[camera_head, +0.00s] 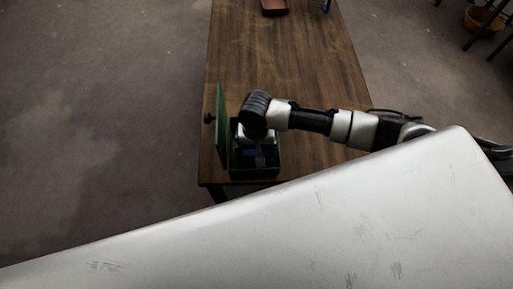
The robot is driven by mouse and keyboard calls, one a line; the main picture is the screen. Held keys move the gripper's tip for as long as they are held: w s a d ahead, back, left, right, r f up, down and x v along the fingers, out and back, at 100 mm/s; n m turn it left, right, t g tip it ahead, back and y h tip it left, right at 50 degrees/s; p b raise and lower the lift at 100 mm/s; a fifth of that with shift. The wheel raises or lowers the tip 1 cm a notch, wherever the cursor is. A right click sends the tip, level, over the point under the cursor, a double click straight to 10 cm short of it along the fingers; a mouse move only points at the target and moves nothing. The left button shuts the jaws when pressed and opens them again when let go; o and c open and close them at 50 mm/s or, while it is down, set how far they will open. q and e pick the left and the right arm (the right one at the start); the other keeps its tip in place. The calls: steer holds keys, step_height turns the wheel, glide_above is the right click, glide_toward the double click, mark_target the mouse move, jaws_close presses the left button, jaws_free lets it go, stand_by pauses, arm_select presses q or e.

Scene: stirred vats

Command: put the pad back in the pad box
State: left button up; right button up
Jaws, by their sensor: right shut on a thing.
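The pad box (255,175) is a dark green box near the front end of the wooden table. Its green lid (221,128) stands open, upright on the left side, with a black knob on its outer face. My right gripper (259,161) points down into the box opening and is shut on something. The thing held is small, dark and mostly hidden by the gripper and the box walls, so I cannot make out the pad clearly. I cannot tell whether it touches the box floor. My left gripper is out of view.
The wooden table (290,65) is bare between the box and its far end. A reddish-brown object (274,6) and a small blue thing (326,5) are at the far end.

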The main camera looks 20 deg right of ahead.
steer(key=o, duration=0.8)
steer(key=shift+s+d+f, duration=0.1)
steer(key=shift+s+f, duration=0.25)
steer(key=shift+f, duration=0.2)
steer(key=shift+c, duration=0.2)
steer(key=shift+o, duration=0.4)
steer(key=shift+w, duration=0.35)
steer(key=shift+b, duration=0.35)
steer(key=shift+s+f+b, duration=0.1)
steer(key=shift+f+b, duration=0.15)
steer(key=shift+b, duration=0.2)
steer(key=r, duration=0.3)
steer(key=w+r, duration=0.1)
steer(key=r, duration=0.2)
steer(key=w+r, duration=0.1)
steer(key=r, duration=0.2)
steer(key=shift+d+r, duration=0.1)
steer(key=shift+r, duration=0.3)
steer(key=shift+w+r, duration=0.1)
steer(key=shift+r, duration=0.55)
